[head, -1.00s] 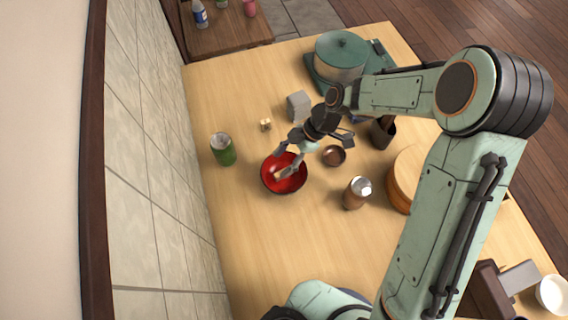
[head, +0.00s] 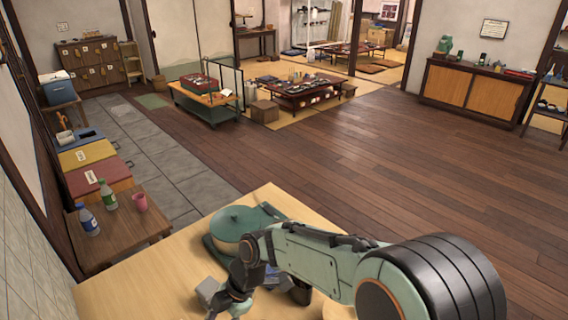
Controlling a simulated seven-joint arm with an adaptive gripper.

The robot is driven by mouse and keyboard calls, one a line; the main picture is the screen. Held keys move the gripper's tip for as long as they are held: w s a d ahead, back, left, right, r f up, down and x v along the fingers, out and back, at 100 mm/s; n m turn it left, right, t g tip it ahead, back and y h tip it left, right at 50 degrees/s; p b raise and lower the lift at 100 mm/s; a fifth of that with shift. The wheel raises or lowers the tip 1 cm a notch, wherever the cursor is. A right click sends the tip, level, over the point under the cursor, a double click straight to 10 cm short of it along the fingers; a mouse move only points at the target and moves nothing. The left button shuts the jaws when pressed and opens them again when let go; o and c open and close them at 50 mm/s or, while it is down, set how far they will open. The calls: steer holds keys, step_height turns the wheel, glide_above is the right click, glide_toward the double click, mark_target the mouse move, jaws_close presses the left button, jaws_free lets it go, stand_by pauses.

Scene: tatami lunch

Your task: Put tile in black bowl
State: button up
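My gripper (head: 232,302) shows only in part at the bottom edge of the head view, low over the near wooden table (head: 150,275). Its fingertips are cut off or too dark to make out, so I cannot tell whether it is open or shut or holds anything. No tile and no black bowl can be seen in the head view now; the part of the table in front of my gripper lies below the frame.
A side table (head: 118,225) at left bears two bottles and a pink cup (head: 140,202). Open wooden floor (head: 350,160) lies beyond.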

steer(key=d+r+m+t+h, duration=0.1)
steer(key=d+r+m+t, duration=0.2)
steer(key=d+r, duration=0.45)
steer(key=s+d+m+h, duration=0.1)
steer(key=s+d+m, duration=0.5)
steer(key=m, duration=0.5)
steer(key=s+d+m+g+h, duration=0.1)
steer(key=s+d+m, duration=0.6)
steer(key=s+m, duration=0.2)
steer(key=shift+s+f+m+h, duration=0.3)
steer(key=shift+f+m+h, duration=0.1)
steer(key=shift+m, duration=0.7)
